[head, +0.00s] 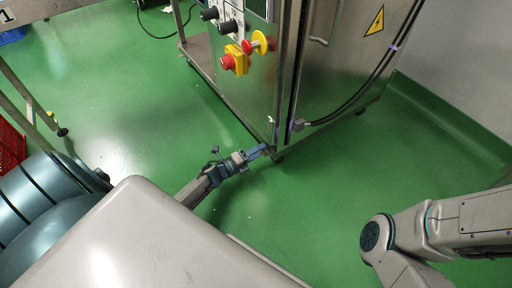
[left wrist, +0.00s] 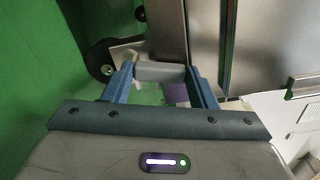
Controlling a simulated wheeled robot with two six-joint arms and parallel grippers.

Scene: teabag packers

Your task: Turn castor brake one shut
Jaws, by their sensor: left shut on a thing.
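My left gripper (head: 258,152) reaches low to the bottom corner of the steel machine cabinet (head: 255,95). In the left wrist view its two blue fingers (left wrist: 162,88) are closed on the ends of a short grey bar, which looks like the castor brake lever (left wrist: 160,72). A dark round castor wheel (left wrist: 100,58) stands just left of the lever, under the machine's edge. In the head view the fingers hide most of the lever. My right arm shows at the right, but its gripper is out of the picture.
A panel with a red and yellow stop button (head: 230,62) and a yellow-red switch (head: 258,44) is above. A cable runs down the cabinet's right side. A red crate (head: 10,148) stands at the far left. The green floor (head: 150,105) around the corner is clear.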

